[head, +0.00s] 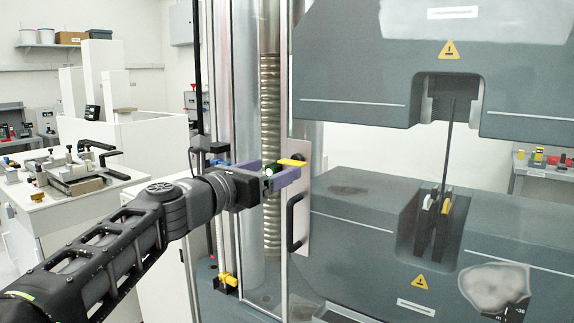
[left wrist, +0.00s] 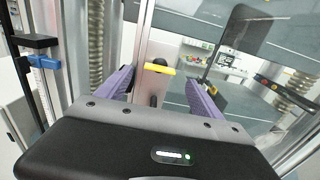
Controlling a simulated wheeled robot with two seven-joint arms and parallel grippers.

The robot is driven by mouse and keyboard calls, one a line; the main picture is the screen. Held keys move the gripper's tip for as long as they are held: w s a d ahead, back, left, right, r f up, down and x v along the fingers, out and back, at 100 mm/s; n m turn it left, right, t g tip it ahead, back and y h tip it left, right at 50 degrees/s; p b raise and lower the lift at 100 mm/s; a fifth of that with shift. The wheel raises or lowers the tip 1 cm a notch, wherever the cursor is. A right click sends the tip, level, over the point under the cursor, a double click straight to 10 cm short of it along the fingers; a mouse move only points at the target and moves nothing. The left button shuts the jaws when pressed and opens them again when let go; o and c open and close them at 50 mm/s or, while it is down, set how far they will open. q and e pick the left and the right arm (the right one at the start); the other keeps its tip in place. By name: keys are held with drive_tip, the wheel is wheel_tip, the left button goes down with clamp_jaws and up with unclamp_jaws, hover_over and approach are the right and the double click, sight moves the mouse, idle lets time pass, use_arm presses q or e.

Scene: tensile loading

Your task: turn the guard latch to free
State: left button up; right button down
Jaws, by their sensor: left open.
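The guard latch is a yellow bar (head: 291,162) on the pale guard frame at the machine's left side. It lies about level in the head view. In the left wrist view the yellow latch (left wrist: 160,69) shows between and just beyond the two purple fingers. My left gripper (head: 277,168) is open around the latch's area, with its fingers spread to either side. I cannot tell whether a finger touches it. It also shows in the left wrist view (left wrist: 158,82). My right gripper is not in view.
A black guard handle (head: 294,222) stands just below the latch. The clear guard panel, ribbed column (head: 270,150) and grey testing machine (head: 375,230) are close by. A thin specimen (head: 447,145) stands upright between the machine's heads. A white bench (head: 60,195) with a fixture is at left.

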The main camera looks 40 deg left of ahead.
sight(289, 164)
use_arm(q)
drive_tip(key=w, duration=0.5)
drive_tip(key=shift+w+a, duration=0.1)
drive_tip(key=shift+w, duration=0.3)
drive_tip(key=shift+c, duration=0.5)
drive_tip(key=c, duration=1.3)
